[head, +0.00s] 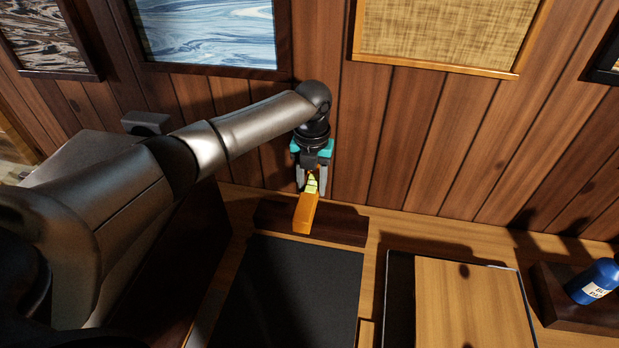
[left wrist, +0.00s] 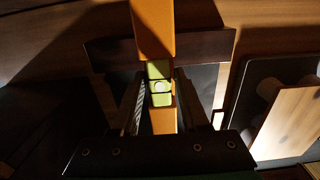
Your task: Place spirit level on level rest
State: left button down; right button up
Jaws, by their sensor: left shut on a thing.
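The spirit level (head: 307,214) is an orange bar with a yellow-green vial section. My left gripper (head: 312,186) is shut on it near the vial, and the bar points toward the camera. In the left wrist view the level (left wrist: 153,30) runs up from between the fingers of the gripper (left wrist: 158,105). A long dark wooden block (head: 345,225), which looks like the level rest, lies on the table by the wall. The level appears over this block (left wrist: 210,45), crossing it; I cannot tell whether they touch. My right gripper is not in view.
A black mat (head: 290,295) lies in front of the dark block. To the right are a light wooden board (head: 470,300) on a dark base and a blue bottle (head: 597,282) on a dark wooden stand (head: 575,315). The paneled wall (head: 420,150) stands close behind.

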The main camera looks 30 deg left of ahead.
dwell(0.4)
pick_arm(q)
jog(key=shift+p, duration=0.3)
jog(key=shift+f+b, duration=2.5)
jog(key=shift+f, duration=1.55)
jog(key=shift+f, duration=0.3)
grip_release()
